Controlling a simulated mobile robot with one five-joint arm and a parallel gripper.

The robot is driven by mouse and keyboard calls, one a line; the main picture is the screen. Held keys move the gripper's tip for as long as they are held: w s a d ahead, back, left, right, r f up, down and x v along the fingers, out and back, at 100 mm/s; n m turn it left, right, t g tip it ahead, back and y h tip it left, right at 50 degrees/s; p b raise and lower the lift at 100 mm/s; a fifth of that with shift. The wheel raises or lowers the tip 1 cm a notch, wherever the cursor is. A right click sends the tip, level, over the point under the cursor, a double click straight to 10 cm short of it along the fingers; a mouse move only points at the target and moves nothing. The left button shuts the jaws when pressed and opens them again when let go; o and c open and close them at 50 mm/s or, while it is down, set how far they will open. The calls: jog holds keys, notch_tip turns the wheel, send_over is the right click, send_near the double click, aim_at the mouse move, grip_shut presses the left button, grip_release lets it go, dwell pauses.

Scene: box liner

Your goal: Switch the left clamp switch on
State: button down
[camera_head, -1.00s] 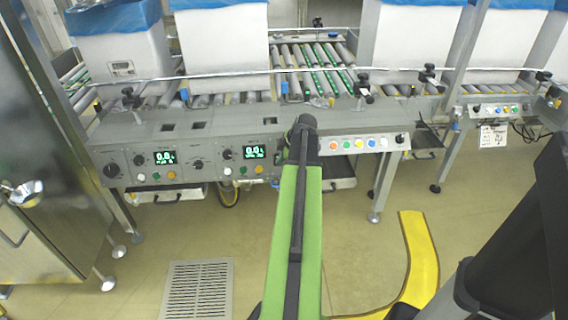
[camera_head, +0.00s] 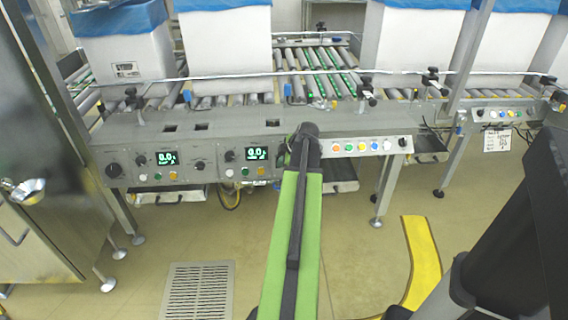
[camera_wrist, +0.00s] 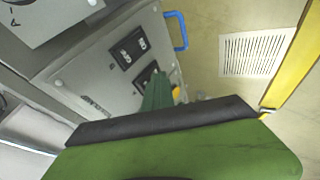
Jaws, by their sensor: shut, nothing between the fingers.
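In the wrist view, a grey panel carries two dark square switches with white marks, an upper one (camera_wrist: 130,48) and a lower one (camera_wrist: 147,76). The lettering beside them is too small to read, so I cannot tell for sure which is the left clamp switch. My gripper (camera_wrist: 160,92), dark green, is shut and empty. Its tip shows close to the lower switch and overlaps its edge; whether it touches is unclear. In the head view my green arm reaches to the front of the machine, and its dark end hides the gripper and these switches.
The machine's front has two green displays (camera_head: 166,158) (camera_head: 257,153), knobs and coloured buttons. A rail (camera_head: 230,77) runs above it, with white blue-lined boxes (camera_head: 224,50) behind. A blue handle (camera_wrist: 178,30) sticks out at the panel's edge. A steel cabinet (camera_head: 45,220) stands left.

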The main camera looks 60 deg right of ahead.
jog(key=shift+d+r+p, duration=0.15)
jog(key=shift+r+p, duration=0.5)
jog(key=shift+r, duration=0.1)
jog(key=shift+s, duration=0.15)
jog(key=a+p+v, duration=0.1)
jog(key=p+v, duration=1)
jog(key=v, duration=0.2)
jog(key=shift+a, duration=0.4)
